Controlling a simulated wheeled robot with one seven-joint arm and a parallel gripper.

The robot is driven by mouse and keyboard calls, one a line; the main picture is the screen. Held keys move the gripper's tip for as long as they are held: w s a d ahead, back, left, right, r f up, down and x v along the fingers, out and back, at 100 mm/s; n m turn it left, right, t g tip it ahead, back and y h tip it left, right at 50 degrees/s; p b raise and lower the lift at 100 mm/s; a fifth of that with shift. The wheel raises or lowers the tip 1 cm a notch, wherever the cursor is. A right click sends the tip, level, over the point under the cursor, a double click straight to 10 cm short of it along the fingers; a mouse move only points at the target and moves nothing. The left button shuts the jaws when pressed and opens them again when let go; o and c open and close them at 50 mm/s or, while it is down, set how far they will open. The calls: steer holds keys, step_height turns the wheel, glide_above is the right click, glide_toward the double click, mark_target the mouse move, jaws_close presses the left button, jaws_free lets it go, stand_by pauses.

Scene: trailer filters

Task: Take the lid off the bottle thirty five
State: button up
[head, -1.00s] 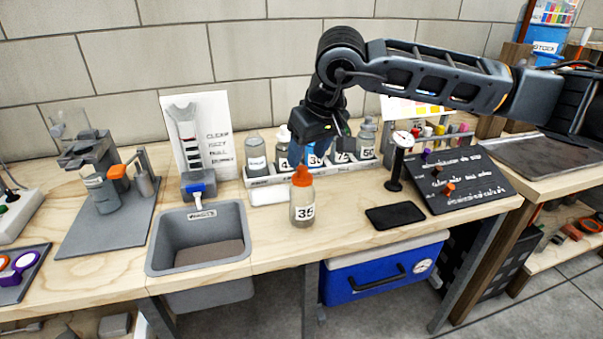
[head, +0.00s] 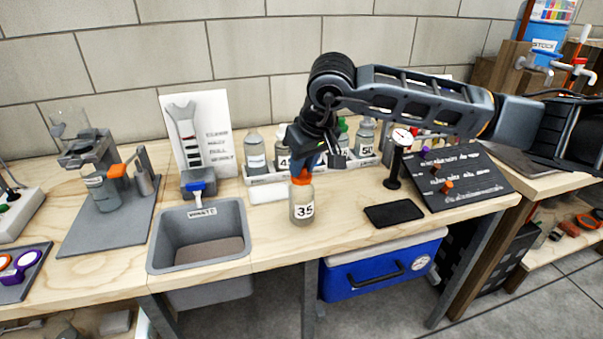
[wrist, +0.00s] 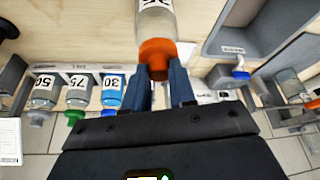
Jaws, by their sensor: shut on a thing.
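The bottle thirty five (head: 302,208) stands upright on the wooden bench, right of the grey sink-like waste bin. It is clear with a white label reading 35. Its orange lid (head: 302,177) is on its top. My gripper (head: 303,168) comes down from above and behind and is shut on the orange lid. In the wrist view the blue fingers (wrist: 166,84) lie on either side of the orange lid (wrist: 156,55), and the bottle (wrist: 157,18) extends beyond it to the top edge.
A rack of numbered bottles (head: 265,180) stands behind, partly hidden by my arm. The waste bin (head: 200,212) is at left. A black phone-like slab (head: 393,216), a dial gauge on a stand (head: 397,160) and a dark sloped board (head: 450,187) are at right.

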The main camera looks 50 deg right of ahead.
jaws_close()
